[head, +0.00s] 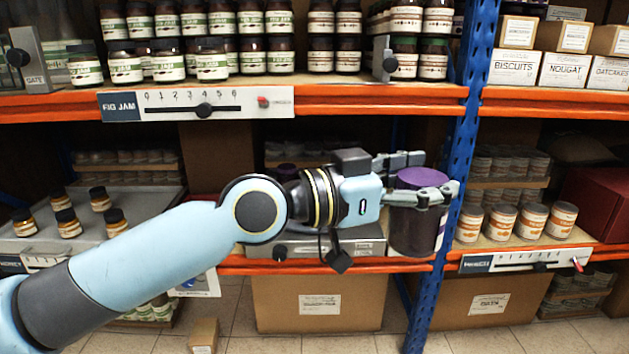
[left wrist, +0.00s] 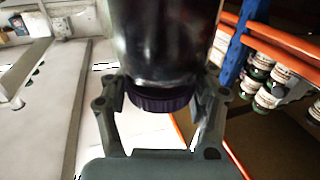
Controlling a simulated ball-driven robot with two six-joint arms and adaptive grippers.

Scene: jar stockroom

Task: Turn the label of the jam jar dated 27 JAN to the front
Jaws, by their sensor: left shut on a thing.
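My left gripper (head: 436,176) is shut on a jar (head: 412,230) with a purple lid and dark contents. One finger lies across the near side of the jar just under the lid, the other behind it. The jar looks upright, in front of the shelf's blue post. Only a pale sliver of label shows at its right edge; no date can be read. In the left wrist view the jar (left wrist: 165,45) is dark glass with its ridged purple lid (left wrist: 160,100) between the fingers, and no label shows. My right gripper is in neither view.
A purple-topped thing (head: 285,174) is partly hidden behind my left arm. The blue post (head: 462,130) and orange shelf edge (head: 350,265) are close to the held jar. Small jars (head: 534,220) stand right; fig jam jars (head: 212,62) fill the upper shelf.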

